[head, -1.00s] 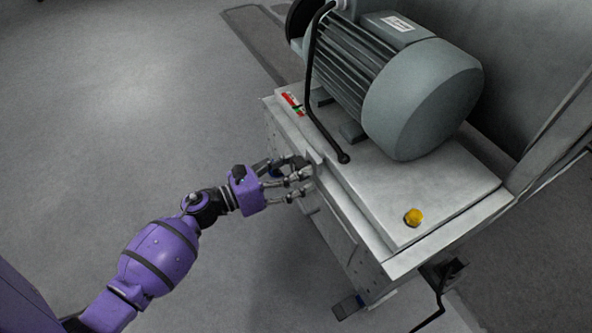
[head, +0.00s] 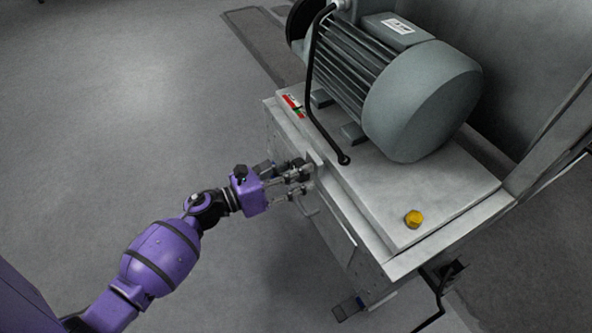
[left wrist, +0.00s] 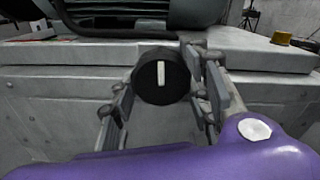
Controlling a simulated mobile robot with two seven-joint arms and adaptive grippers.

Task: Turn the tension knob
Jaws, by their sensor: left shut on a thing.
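The tension knob (left wrist: 161,76) is round and black with an upright white pointer line. It sits on the front face of the grey machine cabinet (head: 345,225). In the left wrist view it lies between the fingers of my left gripper (head: 294,177), which is shut on it from both sides. In the head view the fingers meet the cabinet's front face and largely hide the knob. My right gripper is not in view.
A large grey motor (head: 420,98) stands on the cabinet top. A black bent rod (head: 313,90) stands before it. A yellow knob (head: 413,218) sits on the top's near right. The floor left is clear.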

